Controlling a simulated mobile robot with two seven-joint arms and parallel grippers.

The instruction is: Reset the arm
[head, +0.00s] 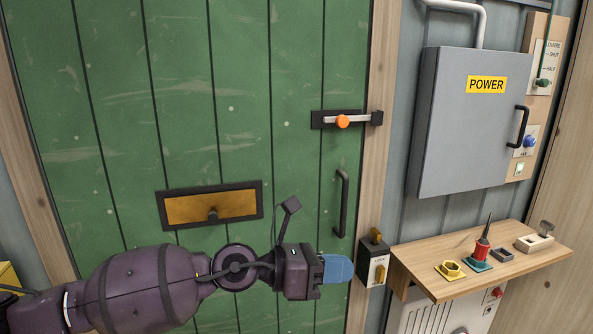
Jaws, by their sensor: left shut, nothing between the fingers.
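My left arm (150,287) comes in from the lower left and reaches across the lower part of the green door (180,90). My left gripper (337,269) is at its right end, with blue fingers together and nothing held. It is in front of the door, just left of the small lock box (374,268). I cannot tell whether it touches anything. My right gripper is not in view.
The door has an orange-knobbed bolt (343,121), a dark handle (341,204) and a brass mail flap (212,206). A grey POWER box (465,130) hangs at right above a wooden shelf (430,281) holding a red-handled tool (482,246) and small fixtures.

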